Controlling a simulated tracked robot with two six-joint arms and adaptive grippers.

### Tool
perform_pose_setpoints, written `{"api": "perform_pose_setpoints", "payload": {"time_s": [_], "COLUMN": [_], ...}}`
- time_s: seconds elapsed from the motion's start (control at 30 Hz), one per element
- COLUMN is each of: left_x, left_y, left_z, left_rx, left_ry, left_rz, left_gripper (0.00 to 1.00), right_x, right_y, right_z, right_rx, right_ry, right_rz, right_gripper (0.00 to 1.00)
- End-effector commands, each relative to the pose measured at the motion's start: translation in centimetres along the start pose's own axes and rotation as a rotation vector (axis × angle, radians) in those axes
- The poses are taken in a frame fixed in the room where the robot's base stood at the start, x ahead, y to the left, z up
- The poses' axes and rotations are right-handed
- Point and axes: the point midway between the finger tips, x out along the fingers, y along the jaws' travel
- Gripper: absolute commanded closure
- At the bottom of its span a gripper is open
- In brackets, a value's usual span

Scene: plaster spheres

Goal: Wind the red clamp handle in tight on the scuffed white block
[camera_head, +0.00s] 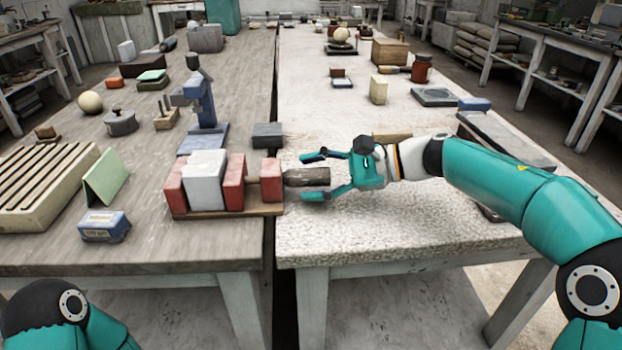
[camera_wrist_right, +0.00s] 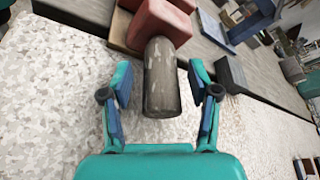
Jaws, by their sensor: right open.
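The scuffed white block (camera_head: 204,180) stands between red jaws (camera_head: 235,182) of a clamp on a wooden base (camera_head: 228,212), on the left table near the gap. The clamp's handle (camera_head: 306,177) is a worn grey-brown cylinder rather than red, pointing right past the table edge. In the right wrist view the handle (camera_wrist_right: 161,80) points toward my palm from a red block (camera_wrist_right: 160,25). My right gripper (camera_head: 316,175) is open, its fingers on either side of the handle's end, with gaps visible in the wrist view (camera_wrist_right: 159,84). My left gripper is out of view.
A blue press-like tool (camera_head: 205,110) stands behind the clamp, with a dark grey block (camera_head: 267,135) near it. A blue box (camera_head: 104,227) and green folded card (camera_head: 106,178) lie to the left. The right table (camera_head: 350,235) is clear in front of my right arm.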

Motion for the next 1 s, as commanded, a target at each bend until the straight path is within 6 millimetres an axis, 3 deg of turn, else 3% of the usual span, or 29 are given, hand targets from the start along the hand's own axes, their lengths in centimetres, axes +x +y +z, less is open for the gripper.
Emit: {"api": "perform_pose_setpoints", "payload": {"time_s": [0.17,0.47,0.8,0.83,1.0], "left_x": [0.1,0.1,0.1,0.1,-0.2], "left_y": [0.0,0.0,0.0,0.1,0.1], "left_z": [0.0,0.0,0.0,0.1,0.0], "left_rx": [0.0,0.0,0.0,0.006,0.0], "left_ry": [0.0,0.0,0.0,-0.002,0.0], "left_rz": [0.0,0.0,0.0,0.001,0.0], "left_gripper": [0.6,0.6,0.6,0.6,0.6], "right_x": [1.2,1.4,1.3,0.1,1.1], "right_y": [0.0,0.0,0.0,-0.1,-0.1], "right_z": [0.0,0.0,0.0,-0.5,-0.1], "right_rx": [0.0,0.001,0.001,0.004,0.011], "right_ry": [-0.001,0.0,0.0,0.004,0.002], "right_rz": [0.0,-0.001,0.0,-0.006,0.003], "right_gripper": [0.39,0.41,0.97,1.0,1.0]}}
